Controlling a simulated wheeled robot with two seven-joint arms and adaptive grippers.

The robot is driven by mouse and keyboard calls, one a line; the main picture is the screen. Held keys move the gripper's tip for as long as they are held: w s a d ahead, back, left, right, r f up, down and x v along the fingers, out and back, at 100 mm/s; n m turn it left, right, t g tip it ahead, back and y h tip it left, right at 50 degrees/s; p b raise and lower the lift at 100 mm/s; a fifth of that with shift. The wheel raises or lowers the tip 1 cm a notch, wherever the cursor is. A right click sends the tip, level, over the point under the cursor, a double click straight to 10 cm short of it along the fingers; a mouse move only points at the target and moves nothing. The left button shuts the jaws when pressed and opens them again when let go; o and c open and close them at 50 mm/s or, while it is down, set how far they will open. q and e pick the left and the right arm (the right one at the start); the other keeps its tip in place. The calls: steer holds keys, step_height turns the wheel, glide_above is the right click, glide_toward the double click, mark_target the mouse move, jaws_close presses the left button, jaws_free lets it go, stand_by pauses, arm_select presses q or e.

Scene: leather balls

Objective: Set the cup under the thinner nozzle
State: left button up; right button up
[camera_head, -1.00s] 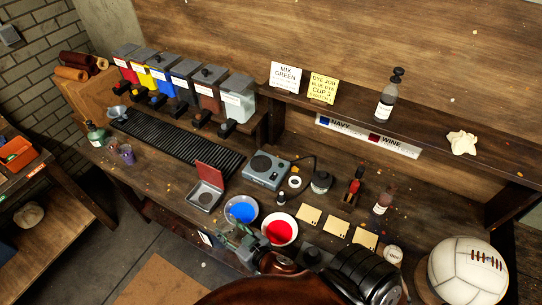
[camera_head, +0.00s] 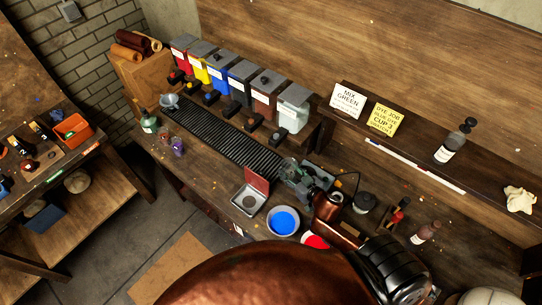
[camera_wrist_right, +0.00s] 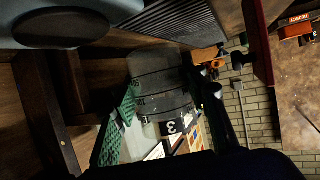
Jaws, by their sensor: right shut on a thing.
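My right gripper (camera_head: 297,172) is shut on a clear graduated cup (camera_wrist_right: 160,88) marked with a black "3" label, between a green ribbed pad and a dark finger in the right wrist view (camera_wrist_right: 168,112). In the head view the cup is hard to separate from the gripper, beside the right end of the black drip grille (camera_head: 222,138). Several dispensers stand in a row behind the grille. The rightmost is a clear one (camera_head: 294,108) with a white label too small to read; its black nozzle (camera_head: 279,137) is beyond and left of my gripper. My left gripper is out of view.
An open red-lidded box (camera_head: 250,194) and a blue dye dish (camera_head: 284,220) lie in front of the gripper; a red dish (camera_head: 315,241) is partly hidden. The grille's top looks clear.

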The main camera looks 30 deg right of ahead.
glide_toward(274, 164)
steer(key=w+r, duration=0.3)
steer(key=r, duration=0.1)
steer(key=shift+w, duration=0.4)
steer(key=x, duration=0.3)
steer(key=shift+w+f, duration=0.1)
steer(key=shift+f, duration=0.15)
steer(key=shift+w+f, duration=0.8)
steer(key=shift+w, duration=0.2)
steer(key=shift+w+f, duration=0.2)
steer(key=shift+w, duration=0.05)
steer(key=shift+s, duration=0.1)
steer(key=o, duration=0.8)
steer(key=shift+f, duration=0.2)
steer(key=o, duration=0.4)
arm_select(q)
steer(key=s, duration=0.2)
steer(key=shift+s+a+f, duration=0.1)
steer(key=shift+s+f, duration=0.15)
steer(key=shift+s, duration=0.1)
arm_select(e)
steer(key=shift+o, duration=0.2)
